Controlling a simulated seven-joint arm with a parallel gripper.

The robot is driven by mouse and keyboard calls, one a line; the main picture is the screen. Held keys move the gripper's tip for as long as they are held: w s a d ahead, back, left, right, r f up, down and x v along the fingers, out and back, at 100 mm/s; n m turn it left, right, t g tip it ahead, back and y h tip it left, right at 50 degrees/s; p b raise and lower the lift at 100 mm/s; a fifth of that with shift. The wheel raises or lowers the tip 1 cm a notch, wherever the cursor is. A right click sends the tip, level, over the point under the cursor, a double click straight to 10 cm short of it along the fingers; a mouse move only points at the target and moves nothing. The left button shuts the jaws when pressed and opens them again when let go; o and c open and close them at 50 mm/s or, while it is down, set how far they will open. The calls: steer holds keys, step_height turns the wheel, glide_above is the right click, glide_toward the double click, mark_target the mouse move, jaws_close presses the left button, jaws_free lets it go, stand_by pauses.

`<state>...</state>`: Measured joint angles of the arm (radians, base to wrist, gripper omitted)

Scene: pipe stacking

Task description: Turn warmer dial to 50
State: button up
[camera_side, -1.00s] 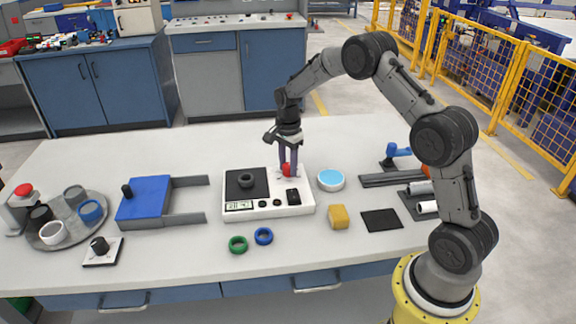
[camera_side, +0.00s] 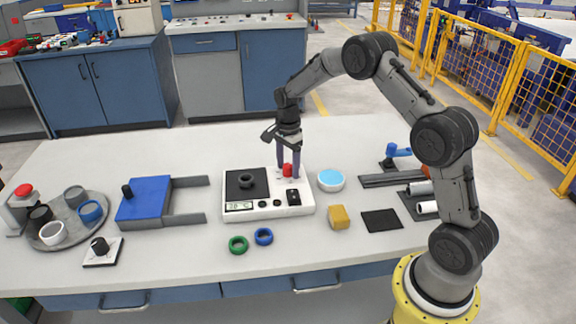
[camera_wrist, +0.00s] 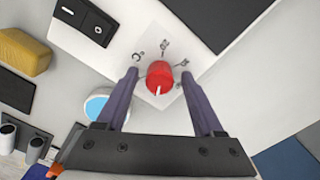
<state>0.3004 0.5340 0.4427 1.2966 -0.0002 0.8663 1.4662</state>
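The warmer (camera_side: 230,204) is a white box with a dark square plate, a small display (camera_side: 240,206), small black knobs and a black switch (camera_side: 293,198). Its red dial (camera_side: 287,170) is at the back right corner. In the wrist view the dial (camera_wrist: 160,75) has a white line on its lower side, and small printed marks lie around its upper side, too blurred to read surely. A black ring (camera_side: 246,181) sits on the plate. My gripper (camera_side: 288,171) is open, with its fingers on either side of the dial and apart from it in the wrist view.
A blue-topped round dish (camera_side: 331,180) stands close right of the warmer. A yellow block (camera_side: 339,217) and a black pad (camera_side: 382,220) are at front right. Green (camera_side: 238,244) and blue (camera_side: 264,236) rings lie in front. A blue box (camera_side: 146,198) is on the left.

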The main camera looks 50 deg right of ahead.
mark_target(288, 165)
step_height(288, 165, up, 14)
stand_by(0.6)
steer(key=shift+f, duration=0.1)
